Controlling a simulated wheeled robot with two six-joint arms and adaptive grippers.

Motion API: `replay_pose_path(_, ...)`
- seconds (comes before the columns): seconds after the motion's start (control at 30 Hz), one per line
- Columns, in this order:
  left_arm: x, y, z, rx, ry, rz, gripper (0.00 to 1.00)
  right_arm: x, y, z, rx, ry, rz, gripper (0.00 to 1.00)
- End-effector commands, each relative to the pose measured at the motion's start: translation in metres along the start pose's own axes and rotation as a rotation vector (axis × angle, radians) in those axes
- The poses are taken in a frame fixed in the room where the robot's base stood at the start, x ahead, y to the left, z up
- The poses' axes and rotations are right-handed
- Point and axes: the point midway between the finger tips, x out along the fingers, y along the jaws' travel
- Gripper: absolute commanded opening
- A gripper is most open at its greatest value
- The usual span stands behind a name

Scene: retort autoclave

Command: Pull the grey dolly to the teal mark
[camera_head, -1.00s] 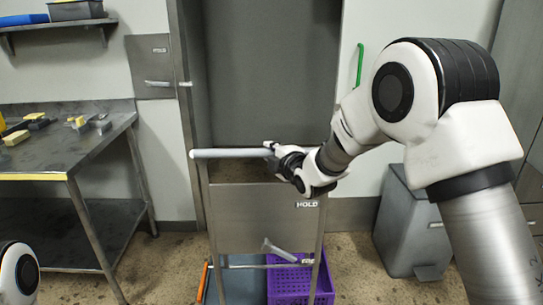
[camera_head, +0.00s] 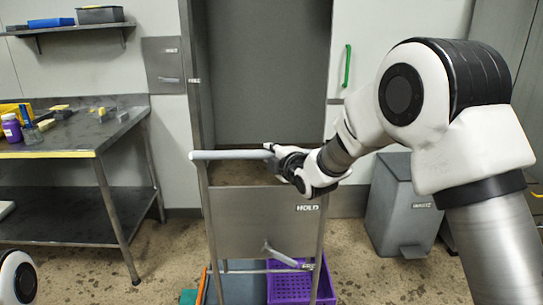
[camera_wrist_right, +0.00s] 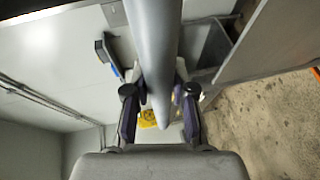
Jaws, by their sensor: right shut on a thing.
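The grey dolly (camera_head: 262,222) stands in front of me, with a metal panel labelled HOLD and a light grey push bar (camera_head: 228,154) across its top. My right gripper (camera_head: 272,152) is shut on the right part of this bar. In the right wrist view the bar (camera_wrist_right: 154,50) runs between the two fingers. A purple crate (camera_head: 290,288) sits low on the dolly. My left gripper is not in view.
A metal table (camera_head: 70,147) with bottles and blocks stands at the left. A grey pedal bin (camera_head: 400,210) stands at the right. A tall grey doorway (camera_head: 270,80) is behind the dolly. Bare floor shows on both sides of the dolly.

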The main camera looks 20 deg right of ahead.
Motion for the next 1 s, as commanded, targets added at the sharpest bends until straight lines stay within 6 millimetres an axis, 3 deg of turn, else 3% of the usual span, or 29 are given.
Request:
replay_pose_path(0.37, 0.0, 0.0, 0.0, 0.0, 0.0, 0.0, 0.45, 0.0, 0.001, 0.0, 0.001, 0.0, 0.003, 0.0)
replay_pose_path(0.4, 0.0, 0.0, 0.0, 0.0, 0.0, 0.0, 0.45, 0.0, 0.001, 0.0, 0.001, 0.0, 0.003, 0.28)
replay_pose_path(0.47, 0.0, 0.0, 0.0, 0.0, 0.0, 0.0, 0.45, 0.0, 0.001, 0.0, 0.001, 0.0, 0.003, 0.49)
replay_pose_path(0.83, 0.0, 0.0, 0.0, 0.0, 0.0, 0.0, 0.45, -0.004, 0.001, 0.0, 0.001, 0.0, 0.003, 0.51)
replay_pose_path(1.0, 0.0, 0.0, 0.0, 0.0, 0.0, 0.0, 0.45, -0.032, 0.002, 0.0, 0.001, 0.0, 0.002, 0.51)
